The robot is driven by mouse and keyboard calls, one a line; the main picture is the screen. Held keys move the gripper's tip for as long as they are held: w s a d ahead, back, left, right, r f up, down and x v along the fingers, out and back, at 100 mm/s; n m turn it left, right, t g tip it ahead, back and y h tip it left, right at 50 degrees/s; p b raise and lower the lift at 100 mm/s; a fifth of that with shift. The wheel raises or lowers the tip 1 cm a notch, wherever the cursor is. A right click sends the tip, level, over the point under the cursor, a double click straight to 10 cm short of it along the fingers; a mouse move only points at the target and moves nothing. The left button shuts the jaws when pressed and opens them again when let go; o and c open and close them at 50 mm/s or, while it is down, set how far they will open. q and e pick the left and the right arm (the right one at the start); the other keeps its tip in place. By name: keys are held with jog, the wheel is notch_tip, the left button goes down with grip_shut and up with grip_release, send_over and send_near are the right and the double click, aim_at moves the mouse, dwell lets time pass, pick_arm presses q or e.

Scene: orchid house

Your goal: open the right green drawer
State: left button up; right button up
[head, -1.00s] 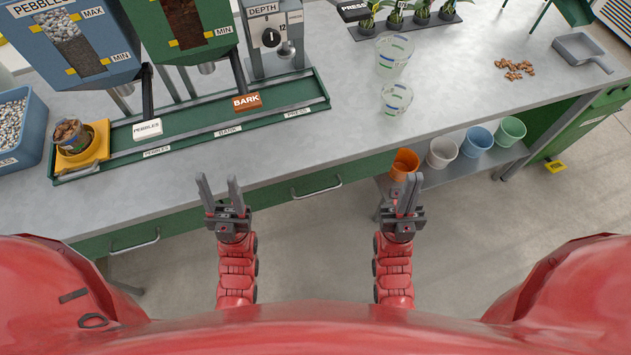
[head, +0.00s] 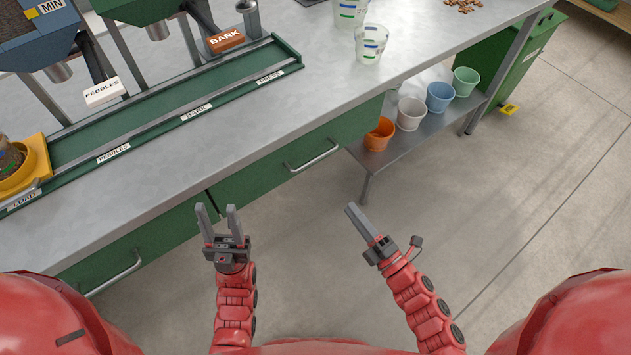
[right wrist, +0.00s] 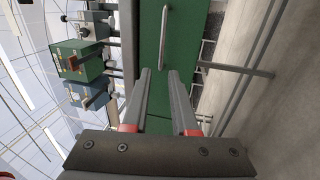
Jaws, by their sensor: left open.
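The right green drawer (head: 262,180) is shut under the bench top, with a silver bar handle (head: 314,156). In the right wrist view the green drawer front (right wrist: 152,85) lies ahead, with its handle (right wrist: 164,38) beyond the fingertips. My right gripper (head: 352,210) is in front of the drawer, to the right of the handle and apart from it. Its two fingers show spread and empty in the right wrist view (right wrist: 160,74). My left gripper (head: 216,212) is open and empty, near the gap between the two drawers.
A left green drawer (head: 160,240) with its own handle is also shut. A low shelf (head: 385,155) with several coloured pots stands right of the drawers. Clear cups (head: 371,44) and a green track (head: 150,118) are on the bench (head: 235,125). The floor to the right is open.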

aim_at(314, 160)
jog(key=p+x, duration=0.2)
jog(key=x, duration=1.5)
jog(key=shift+w+f, duration=0.15)
jog(key=shift+w, duration=0.1)
jog(key=shift+c, duration=0.3)
grip_shut()
jog(key=shift+d, duration=0.1)
